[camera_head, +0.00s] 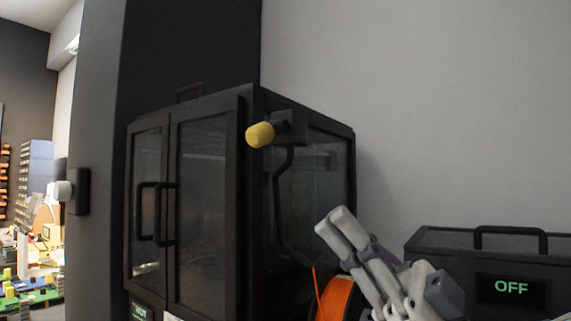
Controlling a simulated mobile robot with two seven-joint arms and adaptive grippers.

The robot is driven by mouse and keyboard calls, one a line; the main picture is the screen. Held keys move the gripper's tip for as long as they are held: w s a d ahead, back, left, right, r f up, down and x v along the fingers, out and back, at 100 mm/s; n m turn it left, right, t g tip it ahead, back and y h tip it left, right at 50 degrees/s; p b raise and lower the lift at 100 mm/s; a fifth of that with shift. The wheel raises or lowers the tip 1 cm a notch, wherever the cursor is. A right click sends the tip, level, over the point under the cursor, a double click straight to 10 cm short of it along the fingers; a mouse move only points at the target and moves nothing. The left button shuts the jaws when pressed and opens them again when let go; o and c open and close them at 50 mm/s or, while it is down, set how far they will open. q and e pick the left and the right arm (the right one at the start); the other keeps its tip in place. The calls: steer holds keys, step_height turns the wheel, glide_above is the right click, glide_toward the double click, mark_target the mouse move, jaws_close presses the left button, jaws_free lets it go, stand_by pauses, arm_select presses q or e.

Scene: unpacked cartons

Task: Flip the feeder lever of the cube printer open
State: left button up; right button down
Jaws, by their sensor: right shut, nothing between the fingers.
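The cube printer (205,200) is a black box with two dark glazed front doors and a glazed right side. A feeder lever with a yellow knob (260,135) sticks out from a dark block (291,127) high on that side, and its knob points toward the left. My right gripper (336,222), light grey, is at the lower right, below and to the right of the yellow knob. Its fingers are shut side by side with nothing between them, apart from the lever. My left gripper is out of view.
An orange spool (335,299) with an orange strand stands beside the printer, partly behind my right gripper. A black box with a handle and a green "OFF" display (511,288) is at the right. A dark pillar (98,150) stands at the left. The space around the knob looks clear.

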mark_target(265, 143)
steer(key=p+x, duration=0.2)
steer(key=x, duration=0.7)
steer(key=shift+r, duration=0.15)
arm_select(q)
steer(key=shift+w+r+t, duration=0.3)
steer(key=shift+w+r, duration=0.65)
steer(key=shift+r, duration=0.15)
arm_select(e)
steer(key=shift+a+r, duration=0.2)
steer(key=shift+a, duration=0.2)
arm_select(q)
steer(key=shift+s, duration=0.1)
arm_select(e)
steer(key=shift+w+m+t, duration=0.1)
steer(key=shift+m+t, duration=0.2)
steer(key=shift+m, duration=0.1)
steer(key=shift+s+r+m+t, duration=0.15)
steer(key=shift+s+m+t, duration=0.1)
steer(key=shift+m+t, duration=0.2)
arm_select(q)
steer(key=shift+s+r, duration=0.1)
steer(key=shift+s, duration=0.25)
arm_select(e)
steer(key=shift+m+t, duration=0.35)
steer(key=shift+t, duration=0.2)
